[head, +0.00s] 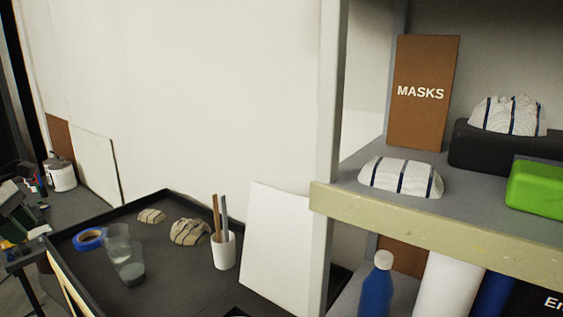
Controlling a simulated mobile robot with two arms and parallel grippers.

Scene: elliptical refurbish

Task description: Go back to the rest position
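I cannot make out either of my grippers in the head view. No arm or fingertips show clearly over the table or in front of the shelf. The task names no object to handle. The grey shelf with a pale front edge (430,222) fills the right side. A striped cloth bundle (401,177) lies on it, and nothing of mine is seen touching it. A second striped cloth (508,116) rests on a black case (480,147) farther right.
A brown MASKS box (423,92) and a green box (537,188) are on the shelf; a blue bottle (377,285) stands below. The dark table (175,277) holds blue tape (89,239), clear cups (118,244), cloths (189,232) and a white cup (223,251). A white panel (275,248) leans beside the shelf.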

